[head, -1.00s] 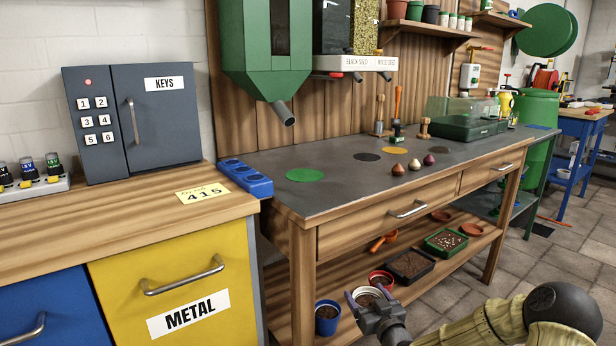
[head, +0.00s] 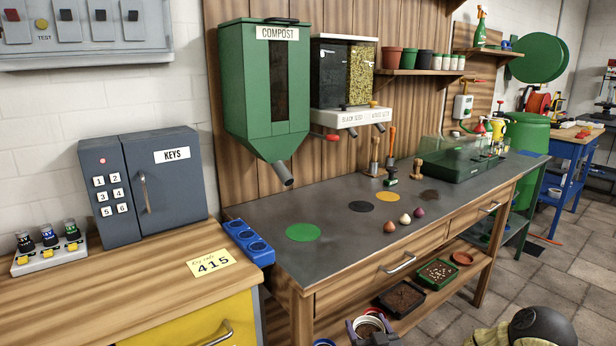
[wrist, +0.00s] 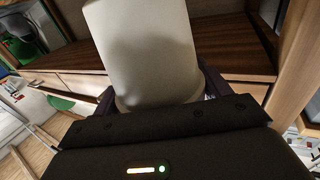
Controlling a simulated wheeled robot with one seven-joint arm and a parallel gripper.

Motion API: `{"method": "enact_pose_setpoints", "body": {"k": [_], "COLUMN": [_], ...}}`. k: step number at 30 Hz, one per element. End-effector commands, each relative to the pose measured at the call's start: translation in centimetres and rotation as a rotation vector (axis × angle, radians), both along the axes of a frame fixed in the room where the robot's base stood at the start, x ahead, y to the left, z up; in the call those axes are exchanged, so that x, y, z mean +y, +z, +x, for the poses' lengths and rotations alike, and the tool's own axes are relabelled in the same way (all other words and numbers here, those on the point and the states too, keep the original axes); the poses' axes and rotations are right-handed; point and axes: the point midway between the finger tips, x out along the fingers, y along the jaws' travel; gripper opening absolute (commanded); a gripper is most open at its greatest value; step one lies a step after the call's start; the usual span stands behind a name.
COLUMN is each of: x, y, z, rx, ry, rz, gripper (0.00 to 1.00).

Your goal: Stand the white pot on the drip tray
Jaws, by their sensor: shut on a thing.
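The white pot (head: 357,322) is at the bottom edge of the head view, by the front of the workbench's lower shelf. Dark soil shows inside its rim. My gripper (head: 370,328) has its purple-grey fingers on either side of the pot and is shut on it. In the wrist view the pot's pale wall (wrist: 145,45) fills the upper middle, between the fingers. The pot's base is hidden in the head view, and I cannot tell whether it touches the shelf. I cannot make out which item is the drip tray; a terracotta saucer (head: 463,258) lies on the lower shelf.
The lower shelf holds a black soil tray (head: 401,297) and a green seed tray (head: 438,272). The grey benchtop (head: 340,245) has coloured discs, including a green one (head: 303,232), and small bulbs (head: 404,219). A compost hopper (head: 265,95) hangs above its left part.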

Motion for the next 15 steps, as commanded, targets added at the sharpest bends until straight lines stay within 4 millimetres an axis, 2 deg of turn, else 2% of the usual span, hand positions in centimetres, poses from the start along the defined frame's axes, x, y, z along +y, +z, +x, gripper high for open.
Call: {"method": "enact_pose_setpoints", "body": {"k": [1, 15], "x": [0.0, 0.0], "y": [1.5, 6.6], "z": [-0.2, -2.4], "rx": [0.002, 0.001], "ry": [-0.005, -0.059], "rz": [0.003, 0.001], "gripper": [0.49, 0.49]}}
